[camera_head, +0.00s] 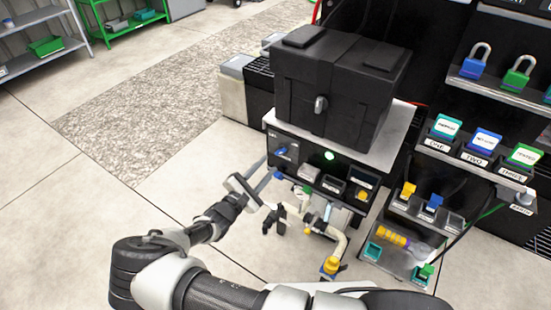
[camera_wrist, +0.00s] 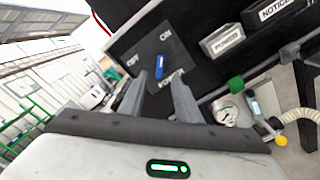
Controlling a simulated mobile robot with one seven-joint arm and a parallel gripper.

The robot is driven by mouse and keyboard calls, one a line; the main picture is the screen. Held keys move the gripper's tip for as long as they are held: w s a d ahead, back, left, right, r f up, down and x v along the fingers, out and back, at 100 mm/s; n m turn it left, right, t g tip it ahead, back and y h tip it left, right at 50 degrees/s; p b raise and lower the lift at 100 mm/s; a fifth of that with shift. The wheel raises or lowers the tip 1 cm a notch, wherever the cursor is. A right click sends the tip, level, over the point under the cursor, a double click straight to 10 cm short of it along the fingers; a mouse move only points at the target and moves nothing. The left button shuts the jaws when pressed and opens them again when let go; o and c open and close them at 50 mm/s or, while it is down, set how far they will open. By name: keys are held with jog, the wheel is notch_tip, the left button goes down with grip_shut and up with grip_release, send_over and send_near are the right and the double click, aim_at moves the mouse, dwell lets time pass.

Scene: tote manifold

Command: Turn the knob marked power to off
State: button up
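The power knob is a small blue handle (camera_wrist: 160,67) on a dark plate with the words ON, OFF and POWER in the wrist view. ON is above it and OFF is to its left. The handle lies nearly upright in that picture, its upper end toward the ON side. In the head view the knob (camera_head: 281,151) is on the front of the black panel under the box. My gripper (camera_wrist: 156,77) is open and empty. Its two fingers point at the plate, with the knob showing between and just beyond the tips. The gripper also shows in the head view (camera_head: 269,169).
A large black box (camera_head: 335,85) with a latch stands on the cart's top. A lit green lamp (camera_head: 329,155) is right of the knob. Pipes with a yellow valve (camera_head: 331,265) are below the panel. Floor at left is clear.

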aim_at(278, 154)
jog(key=x, duration=0.6)
jog(key=shift+b, duration=0.35)
jog(key=shift+c, duration=0.3)
grip_shut()
